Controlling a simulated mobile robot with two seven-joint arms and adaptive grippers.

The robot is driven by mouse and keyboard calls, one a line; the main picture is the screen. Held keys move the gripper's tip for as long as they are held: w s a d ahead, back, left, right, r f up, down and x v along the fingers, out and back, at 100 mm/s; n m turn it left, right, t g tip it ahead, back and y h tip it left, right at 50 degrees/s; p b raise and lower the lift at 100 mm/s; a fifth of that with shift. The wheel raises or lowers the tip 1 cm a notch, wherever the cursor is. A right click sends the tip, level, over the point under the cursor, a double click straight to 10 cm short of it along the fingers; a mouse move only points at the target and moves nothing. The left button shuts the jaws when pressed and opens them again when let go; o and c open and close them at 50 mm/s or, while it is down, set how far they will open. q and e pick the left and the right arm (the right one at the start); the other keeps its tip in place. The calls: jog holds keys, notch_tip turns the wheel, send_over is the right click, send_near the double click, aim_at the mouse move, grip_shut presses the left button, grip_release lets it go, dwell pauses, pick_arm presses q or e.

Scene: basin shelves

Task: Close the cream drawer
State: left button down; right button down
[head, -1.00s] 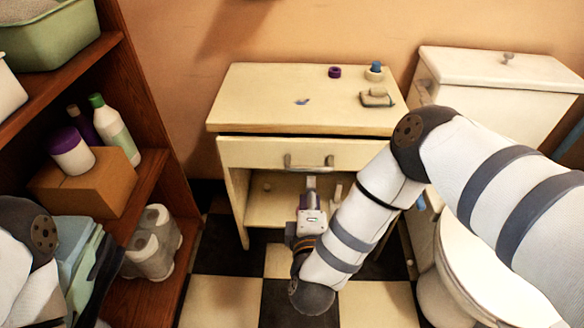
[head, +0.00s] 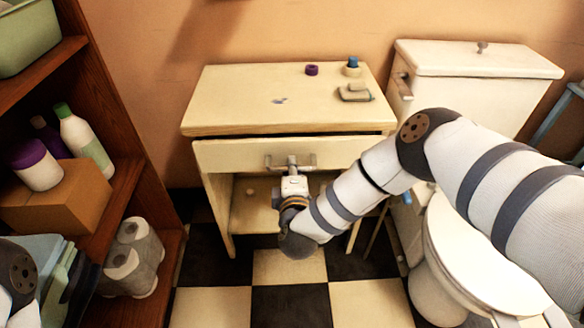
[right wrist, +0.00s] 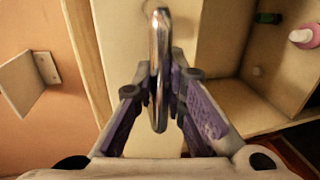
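The cream drawer (head: 226,156) is in the upper part of a cream cabinet (head: 240,110). Its front stands slightly out, with a dark gap under the cabinet top. Its metal handle (head: 308,161) also shows in the right wrist view (right wrist: 159,60), as a shiny bar between my fingers. My right gripper (head: 292,168) is at the handle from the front. In the right wrist view its purple-padded fingers (right wrist: 160,75) close in on both sides of the bar and appear to touch it. My left gripper is out of view; only part of that arm shows at the lower left.
A wooden shelf (head: 128,190) with bottles, a cardboard box (head: 62,197) and paper rolls (head: 135,255) stands at left. A toilet (head: 470,240) is close at right, beneath my right arm. Small items, including a purple ring (head: 312,69), lie on the cabinet top. The checkered floor in front is clear.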

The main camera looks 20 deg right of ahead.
jog(key=shift+w+f, duration=0.1)
jog(key=shift+w, duration=0.2)
jog(key=x, duration=0.3)
jog(key=shift+w+r+b, duration=0.1)
jog(key=shift+r+b, duration=0.1)
jog(key=shift+b, duration=0.15)
jog(key=c, duration=1.6)
grip_release()
jog(key=shift+d, duration=0.1)
jog(key=shift+r, duration=0.1)
jog(key=v, duration=1.2)
